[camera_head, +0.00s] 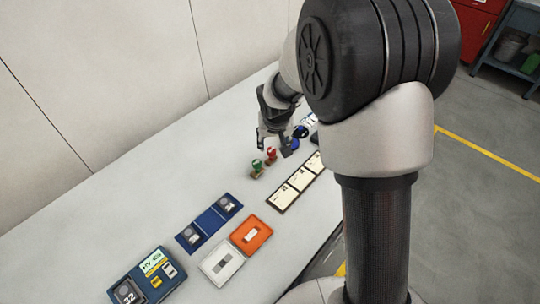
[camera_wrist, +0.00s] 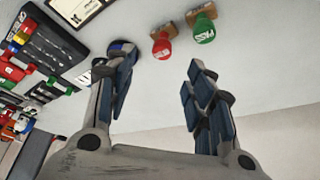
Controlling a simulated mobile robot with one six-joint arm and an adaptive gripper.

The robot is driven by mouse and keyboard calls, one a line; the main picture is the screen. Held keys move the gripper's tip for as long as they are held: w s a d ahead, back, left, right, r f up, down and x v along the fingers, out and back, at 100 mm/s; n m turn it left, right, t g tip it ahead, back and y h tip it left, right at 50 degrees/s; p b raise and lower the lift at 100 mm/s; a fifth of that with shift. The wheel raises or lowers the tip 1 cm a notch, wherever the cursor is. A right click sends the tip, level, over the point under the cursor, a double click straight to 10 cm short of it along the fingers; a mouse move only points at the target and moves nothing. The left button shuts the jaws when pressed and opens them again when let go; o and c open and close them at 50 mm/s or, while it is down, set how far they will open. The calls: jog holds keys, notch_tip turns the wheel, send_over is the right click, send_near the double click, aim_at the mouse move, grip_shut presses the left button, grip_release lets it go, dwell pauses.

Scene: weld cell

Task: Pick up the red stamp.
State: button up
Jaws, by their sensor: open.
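The red stamp (camera_wrist: 161,48) shows in the wrist view near the top, between and beyond my open fingers. It has a round red handle with white lettering and a tan block base. In the head view the red stamp (camera_head: 271,155) stands on the table just below my gripper (camera_head: 275,147). A green stamp (camera_wrist: 203,30) stands close to its right in the wrist view, and the green stamp (camera_head: 256,167) is at its lower left in the head view. My gripper (camera_wrist: 158,95) is open and empty, apart from both stamps.
A blue round object (camera_head: 300,131) lies near my gripper. Cards (camera_head: 296,181) lie in a row nearby. An orange tray (camera_head: 262,228), a white tray (camera_head: 209,266), a blue holder (camera_head: 211,220) and a display device (camera_head: 146,276) lie toward the front. The wall (camera_head: 60,120) borders the table's left side.

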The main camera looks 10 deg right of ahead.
aim_at(271, 150)
jog(key=b+x, duration=0.1)
jog(key=x, duration=0.5)
jog(key=shift+w, duration=0.1)
jog(key=b+x, duration=0.2)
jog(key=x, duration=0.3)
jog(key=shift+w+a+f, duration=0.1)
jog(key=shift+w+a, duration=0.05)
jog(key=shift+a, duration=0.05)
jog(key=shift+c, duration=0.6)
jog(key=c, duration=1)
jog(key=shift+r, duration=0.25)
jog(key=shift+c, duration=0.2)
notch_tip(271, 150, up, 20)
jog(key=p, duration=0.5)
jog(key=shift+p, duration=0.35)
jog(key=shift+f, duration=0.1)
